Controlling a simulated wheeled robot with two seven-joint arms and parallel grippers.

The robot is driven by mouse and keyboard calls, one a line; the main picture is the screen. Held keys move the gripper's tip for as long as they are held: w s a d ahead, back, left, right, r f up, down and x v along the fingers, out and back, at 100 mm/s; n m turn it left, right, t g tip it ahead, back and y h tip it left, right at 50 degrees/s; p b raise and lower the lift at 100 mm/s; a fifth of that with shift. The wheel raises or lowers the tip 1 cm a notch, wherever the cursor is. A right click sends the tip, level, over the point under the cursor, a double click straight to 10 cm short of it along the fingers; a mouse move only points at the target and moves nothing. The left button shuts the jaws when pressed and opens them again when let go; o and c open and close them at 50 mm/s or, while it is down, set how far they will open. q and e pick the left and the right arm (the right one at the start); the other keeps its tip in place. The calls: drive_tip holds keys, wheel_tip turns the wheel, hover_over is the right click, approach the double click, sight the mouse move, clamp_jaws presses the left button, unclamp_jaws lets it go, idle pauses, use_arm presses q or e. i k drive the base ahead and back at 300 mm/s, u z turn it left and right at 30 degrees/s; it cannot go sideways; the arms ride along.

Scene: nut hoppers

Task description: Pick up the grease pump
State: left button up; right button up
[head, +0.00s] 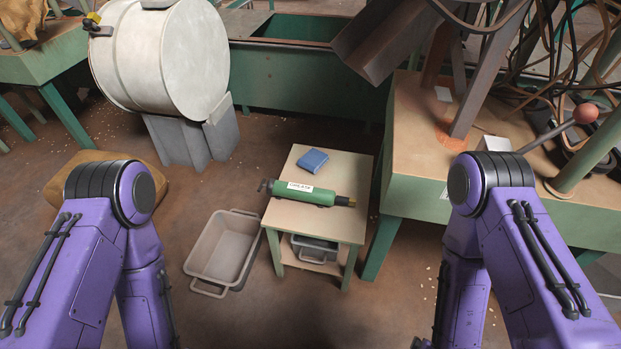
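My two purple arms show at the left and right of the view. Neither gripper is in view, and nothing touches the pump.
An empty grey tub (222,250) stands on the floor left of the table. A grey bin (314,248) sits on its lower shelf. A large pale drum (160,62) stands back left. A green workbench (425,185) with cables is close on the right.

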sight(321, 197)
drive_tip(key=z, duration=2.4)
drive_tip(key=k, duration=1)
drive_tip(key=u, duration=1.35)
drive_tip(key=i, duration=1)
